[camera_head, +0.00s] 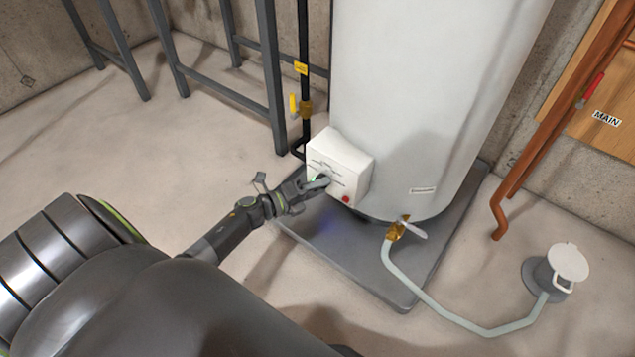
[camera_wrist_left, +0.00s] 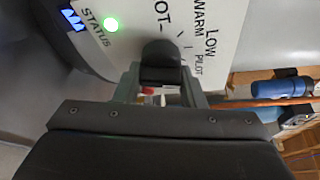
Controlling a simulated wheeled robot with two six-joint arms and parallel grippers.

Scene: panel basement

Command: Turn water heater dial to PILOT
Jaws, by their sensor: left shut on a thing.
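The water heater (camera_head: 425,100) is a tall white tank with a white control box (camera_head: 345,160) low on its front. In the left wrist view, the black dial (camera_wrist_left: 161,60) stands out from the box's panel (camera_wrist_left: 135,35). The labels WARM, LOW and PILOT (camera_wrist_left: 205,63) are readable around it, with another partly cut off. My left gripper (camera_head: 318,182) is at the front of the box. It is shut on the dial, its fingers (camera_wrist_left: 165,88) on either side of it. The dial's pointer cannot be made out. My right gripper is not in view.
A green STATUS light (camera_wrist_left: 111,25) glows on the panel; a red button (camera_head: 346,199) sits low on the box. A black pipe with a yellow-handled valve (camera_head: 305,107) stands behind left.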

